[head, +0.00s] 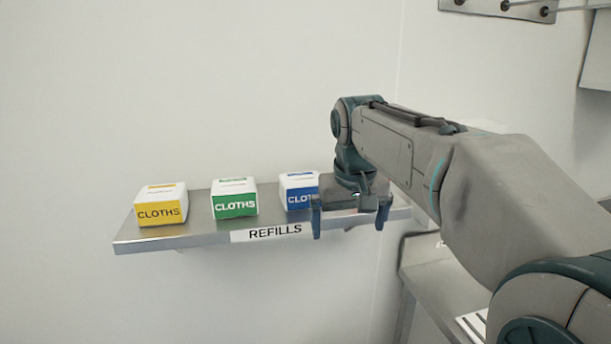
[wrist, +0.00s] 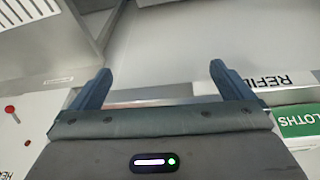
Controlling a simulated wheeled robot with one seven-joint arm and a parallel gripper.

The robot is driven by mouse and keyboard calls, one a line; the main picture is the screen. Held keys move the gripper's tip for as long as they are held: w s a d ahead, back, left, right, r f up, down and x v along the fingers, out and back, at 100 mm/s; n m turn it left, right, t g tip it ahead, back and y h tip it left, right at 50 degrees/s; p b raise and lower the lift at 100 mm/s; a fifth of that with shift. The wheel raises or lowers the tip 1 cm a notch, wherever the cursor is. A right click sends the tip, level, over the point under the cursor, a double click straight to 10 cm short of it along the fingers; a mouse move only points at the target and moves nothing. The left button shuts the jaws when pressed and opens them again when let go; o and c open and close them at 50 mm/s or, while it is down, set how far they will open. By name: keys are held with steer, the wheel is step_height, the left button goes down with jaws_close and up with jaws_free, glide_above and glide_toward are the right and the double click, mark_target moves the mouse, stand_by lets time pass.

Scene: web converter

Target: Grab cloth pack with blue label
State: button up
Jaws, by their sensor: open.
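The cloth pack with the blue label (head: 298,190) stands on the metal shelf, the rightmost of the packs; its right side is hidden behind my gripper. My gripper (head: 347,229) is open and empty, with its fingers pointing down in front of the shelf edge, to the right of the blue pack. In the wrist view the two fingers (wrist: 165,85) are spread apart with nothing between them. The blue pack cannot be made out in the wrist view.
A yellow-label pack (head: 161,206) and a green-label pack (head: 234,199) stand to the left on the shelf (head: 195,231). The shelf front carries a REFILLS label (head: 273,232). A grey metal counter (head: 437,290) lies lower right. The wall above the packs is clear.

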steer(key=n+y+p, duration=0.1)
steer(key=p, duration=0.5)
glide_toward(303, 178)
steer(key=b+x, duration=0.1)
steer(key=x, duration=0.6)
steer(key=shift+s+a+f, duration=0.1)
steer(key=shift+s+f, duration=0.05)
steer(key=shift+f, duration=0.05)
steer(key=shift+w+p+x, duration=0.1)
steer(key=shift+p+x, duration=0.15)
steer(key=shift+x, duration=1.1)
steer(key=shift+w+p+x, duration=0.15)
steer(key=shift+p+x, duration=0.05)
steer(key=shift+x, duration=1.1)
steer(key=shift+r, duration=0.1)
steer(key=c, duration=1)
